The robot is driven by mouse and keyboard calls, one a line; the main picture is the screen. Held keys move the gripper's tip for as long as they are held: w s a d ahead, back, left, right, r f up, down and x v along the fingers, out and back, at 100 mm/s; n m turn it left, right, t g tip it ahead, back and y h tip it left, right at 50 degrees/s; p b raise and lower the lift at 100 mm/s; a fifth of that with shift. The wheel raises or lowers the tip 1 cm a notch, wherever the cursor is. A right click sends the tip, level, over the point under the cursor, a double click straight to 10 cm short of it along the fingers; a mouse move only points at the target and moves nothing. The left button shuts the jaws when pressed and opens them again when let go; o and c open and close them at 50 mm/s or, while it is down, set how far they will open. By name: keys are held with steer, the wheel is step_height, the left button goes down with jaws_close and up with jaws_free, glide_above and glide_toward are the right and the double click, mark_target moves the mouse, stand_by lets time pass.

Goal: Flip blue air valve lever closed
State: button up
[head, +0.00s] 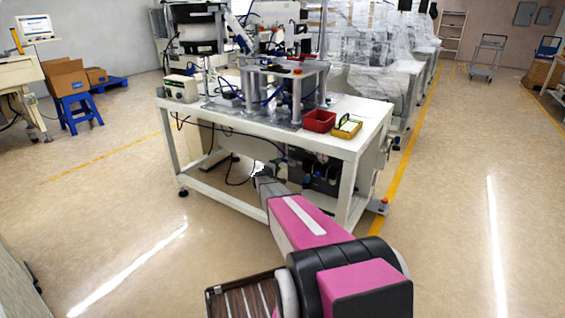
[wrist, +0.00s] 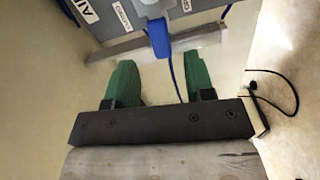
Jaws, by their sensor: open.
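The blue air valve lever (wrist: 158,38) shows in the wrist view, hanging from a grey fitting at the top centre. It lies just beyond the tips of my gripper (wrist: 160,62), roughly in line with the gap between the two green fingers. The fingers are spread apart, with nothing held between them, and I see no contact with the lever. In the head view, my arm reaches under the white workbench (head: 345,150), with its end near the lower frame. The lever cannot be made out there.
A panel with labels, one reading "AIR" (wrist: 88,12), is at the upper left of the wrist view. A pale metal bar (wrist: 125,50) runs behind the lever. The bench legs and hanging cables surround my arm.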

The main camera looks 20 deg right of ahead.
mark_target(284, 160)
steer(key=x, duration=0.6)
steer(key=shift+d, duration=0.15)
